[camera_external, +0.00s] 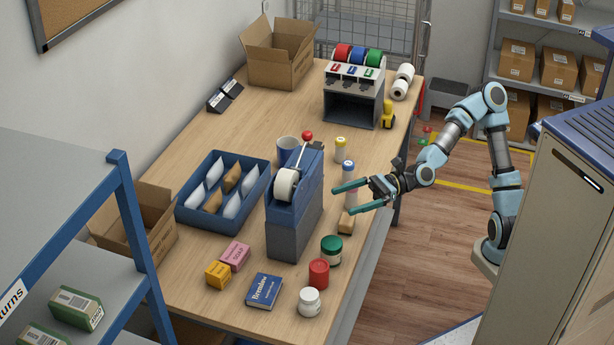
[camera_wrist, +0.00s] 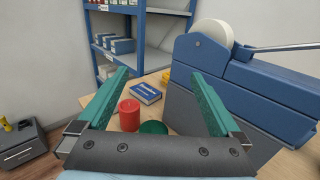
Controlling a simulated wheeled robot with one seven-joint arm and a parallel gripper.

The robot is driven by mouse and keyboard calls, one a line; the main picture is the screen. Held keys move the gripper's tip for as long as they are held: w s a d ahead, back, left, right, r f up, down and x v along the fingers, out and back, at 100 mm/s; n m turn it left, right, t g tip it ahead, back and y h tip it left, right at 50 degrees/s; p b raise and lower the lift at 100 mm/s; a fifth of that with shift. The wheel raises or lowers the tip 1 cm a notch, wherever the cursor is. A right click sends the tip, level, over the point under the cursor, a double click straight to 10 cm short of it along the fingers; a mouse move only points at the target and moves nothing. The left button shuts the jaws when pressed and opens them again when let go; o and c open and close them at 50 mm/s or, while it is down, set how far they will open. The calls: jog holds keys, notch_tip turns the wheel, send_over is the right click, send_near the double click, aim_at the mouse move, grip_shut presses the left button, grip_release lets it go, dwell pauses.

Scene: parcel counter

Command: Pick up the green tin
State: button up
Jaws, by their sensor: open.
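The green tin (camera_external: 331,250) stands upright near the counter's right edge, beside the red candle-like cylinder (camera_external: 319,273). It has a green lid and a pale band on its side. In the wrist view, the tin's green top (camera_wrist: 154,128) shows low between the fingers, its lower part hidden by my gripper body. My gripper (camera_external: 342,199) is open and empty, above the counter and behind the tin in the external view. Its two green fingers also show in the wrist view (camera_wrist: 160,82), spread wide. The red cylinder (camera_wrist: 129,115) appears just left of the tin there.
The blue tape machine (camera_external: 295,205) stands tall close left of my gripper and at right in the wrist view. A white jar (camera_external: 309,302), blue book (camera_external: 264,291), pink box (camera_external: 235,256) and yellow box (camera_external: 218,275) lie near the tin. A small tan block (camera_external: 346,224) is below my gripper.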

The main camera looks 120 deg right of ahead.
send_near(322, 253)
jog(key=shift+w, duration=1.05)
jog(key=shift+w+f, duration=0.1)
jog(key=shift+f, duration=0.1)
jog(key=shift+w+d, duration=0.1)
jog(key=shift+w, duration=2.25)
jog(key=c, duration=1.4)
